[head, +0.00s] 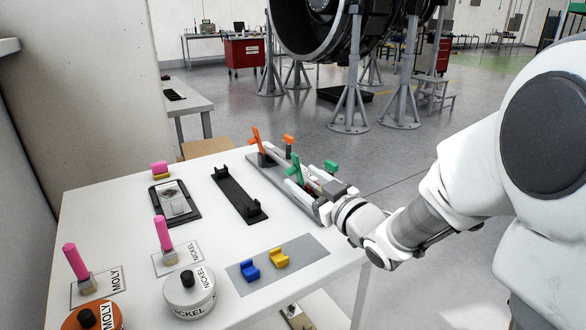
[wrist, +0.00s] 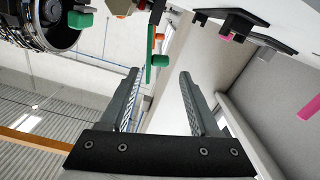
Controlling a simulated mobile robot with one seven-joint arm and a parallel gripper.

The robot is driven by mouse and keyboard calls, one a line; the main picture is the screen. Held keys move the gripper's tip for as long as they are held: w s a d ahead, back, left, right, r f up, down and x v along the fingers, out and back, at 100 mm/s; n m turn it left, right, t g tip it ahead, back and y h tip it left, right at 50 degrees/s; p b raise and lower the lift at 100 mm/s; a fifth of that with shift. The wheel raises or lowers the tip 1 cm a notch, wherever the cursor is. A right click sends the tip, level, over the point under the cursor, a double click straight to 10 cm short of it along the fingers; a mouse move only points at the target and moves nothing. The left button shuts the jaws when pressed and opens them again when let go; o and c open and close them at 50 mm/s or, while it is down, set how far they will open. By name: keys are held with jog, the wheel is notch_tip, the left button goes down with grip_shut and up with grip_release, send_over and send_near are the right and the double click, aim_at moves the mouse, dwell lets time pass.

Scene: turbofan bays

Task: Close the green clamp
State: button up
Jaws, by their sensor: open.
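The green clamp (head: 295,170) sits at the right end of the table, on a grey base. Its green lever stands upright, and a second green piece sticks out to its right. In the wrist view the green lever (wrist: 149,55) hangs just beyond and between the fingertips, with the picture turned over. My gripper (head: 306,196) is at the near side of the clamp. In the wrist view my gripper (wrist: 158,76) has its two fingers wide apart with nothing held between them. My gripper and wrist hide part of the clamp's base.
An orange clamp (head: 257,141) stands just behind the green one, its lever also upright. A black bracket (head: 236,192) lies to the left. Blue (head: 249,271) and yellow (head: 279,258) blocks lie on a grey mat near the front. Pink-handled stamps stand at the left.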

aim_at(292, 170)
jog(key=x, duration=0.5)
jog(key=shift+w+a+b, duration=0.15)
jog(key=shift+w+b, duration=0.1)
jog(key=shift+b, duration=0.1)
grip_shut()
dwell(1.1)
